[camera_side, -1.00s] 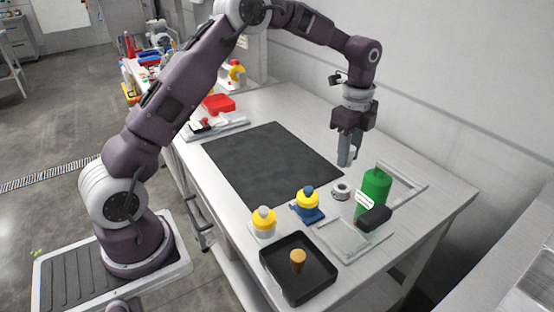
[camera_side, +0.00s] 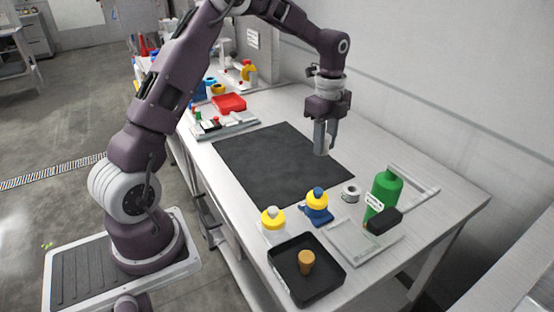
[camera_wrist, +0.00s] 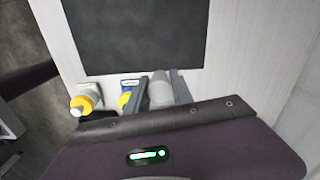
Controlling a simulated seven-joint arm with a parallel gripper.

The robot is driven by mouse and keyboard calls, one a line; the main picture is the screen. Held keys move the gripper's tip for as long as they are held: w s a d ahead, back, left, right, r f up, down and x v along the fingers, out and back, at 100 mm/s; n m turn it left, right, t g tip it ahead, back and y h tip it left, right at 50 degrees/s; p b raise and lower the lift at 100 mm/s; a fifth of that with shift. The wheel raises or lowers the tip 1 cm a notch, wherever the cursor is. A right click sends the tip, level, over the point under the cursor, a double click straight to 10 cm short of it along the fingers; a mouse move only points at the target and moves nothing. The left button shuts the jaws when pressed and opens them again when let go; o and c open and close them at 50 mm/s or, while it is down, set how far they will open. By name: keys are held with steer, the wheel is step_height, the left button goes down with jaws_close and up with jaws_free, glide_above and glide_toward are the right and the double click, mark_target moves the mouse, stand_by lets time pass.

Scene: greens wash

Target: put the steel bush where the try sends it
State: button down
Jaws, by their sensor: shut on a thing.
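My gripper (camera_side: 324,146) is shut on a light grey cylindrical piece, which I take to be the steel bush (camera_wrist: 160,90). In the wrist view it sits between the two dark fingers. In the side view the fingers mostly hide it. The gripper hangs above the right part of the dark mat (camera_side: 270,165), pointing down. A steel ring (camera_side: 351,192) with a dark centre stands on the table to the right of the mat. A yellow piece on a blue base (camera_side: 318,206) and a yellow piece on a white base (camera_side: 272,221) stand at the mat's near edge.
A black tray (camera_side: 331,284) at the front holds an orange-brown plug (camera_side: 306,261). A green bottle (camera_side: 387,187), a black block (camera_side: 385,221), a clear flat plate (camera_side: 350,238) and a pale frame (camera_side: 424,187) occupy the right side. A red bin (camera_side: 229,103) is behind. The mat is clear.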

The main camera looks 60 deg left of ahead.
glide_above(270, 175)
step_height(270, 175, down, 9)
steer(key=shift+f, duration=0.15)
steer(key=shift+a+f, duration=0.1)
steer(key=shift+f, duration=0.2)
steer(key=shift+f, duration=0.15)
steer(key=c, duration=1.1)
jaws_free()
